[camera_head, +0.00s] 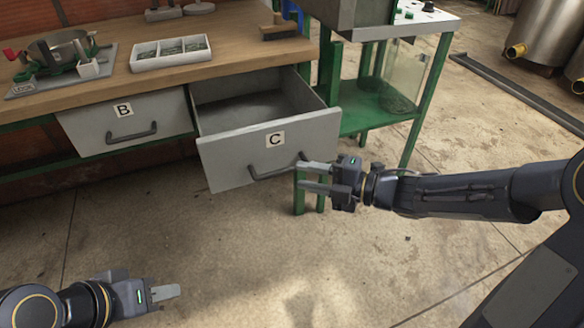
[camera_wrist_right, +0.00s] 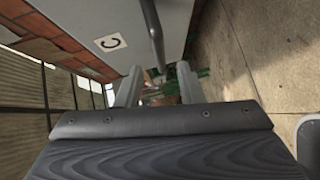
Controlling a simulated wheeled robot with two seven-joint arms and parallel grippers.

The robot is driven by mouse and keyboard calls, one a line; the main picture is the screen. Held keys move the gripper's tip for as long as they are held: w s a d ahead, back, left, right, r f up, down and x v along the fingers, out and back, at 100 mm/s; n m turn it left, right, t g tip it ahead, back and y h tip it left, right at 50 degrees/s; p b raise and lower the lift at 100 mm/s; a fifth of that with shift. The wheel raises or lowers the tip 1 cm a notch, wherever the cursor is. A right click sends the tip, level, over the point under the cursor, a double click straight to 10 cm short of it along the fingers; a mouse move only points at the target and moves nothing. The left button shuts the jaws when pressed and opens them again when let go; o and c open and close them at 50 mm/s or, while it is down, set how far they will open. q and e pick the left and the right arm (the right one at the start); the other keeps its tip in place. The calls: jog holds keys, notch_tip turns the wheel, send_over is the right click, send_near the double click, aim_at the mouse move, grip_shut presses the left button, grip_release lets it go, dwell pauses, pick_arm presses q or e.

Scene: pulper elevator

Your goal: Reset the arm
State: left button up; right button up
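My right gripper (camera_head: 308,175) is at the right end of the handle of drawer C (camera_head: 225,165). Its two fingers are apart, and they also show spread in the right wrist view (camera_wrist_right: 158,68). The dark bar handle (camera_wrist_right: 154,35) appears in line with the gap between the fingertips there; whether it touches a finger I cannot tell. Drawer C is pulled out, and the visible part inside looks empty. My left gripper (camera_head: 166,292) is low at the left, over the floor and away from the bench; its fingers overlap, so its opening is unclear.
Drawer B (camera_head: 80,130) is closed beside drawer C. The wooden bench top (camera_head: 120,83) holds a white compartment tray (camera_head: 140,65), a lock-marked fixture (camera_head: 22,90) and a wooden block (camera_head: 280,32). A green-framed stand (camera_head: 424,110) is right of the drawer. The front floor is clear.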

jog(key=shift+s+d, duration=0.35)
jog(key=shift+d, duration=0.25)
jog(key=shift+w+r, duration=0.1)
jog(key=s+d+r+m+t+h, duration=0.25)
jog(key=d+m+t+h, duration=0.25)
jog(key=d+m+h, duration=0.95)
jog(key=s+f+m+g+y, duration=0.35)
jog(key=s+m+g, duration=0.25)
jog(key=s+m, duration=1.15)
notch_tip(320, 180, up, 33)
jog(key=s+a+n+p, duration=0.1)
jog(key=s+a+p, duration=0.1)
jog(key=p, duration=3.1)
jog(key=shift+s+f+g+p, duration=0.2)
jog(key=shift+s+g+p, duration=0.1)
jog(key=shift+g, duration=0.1)
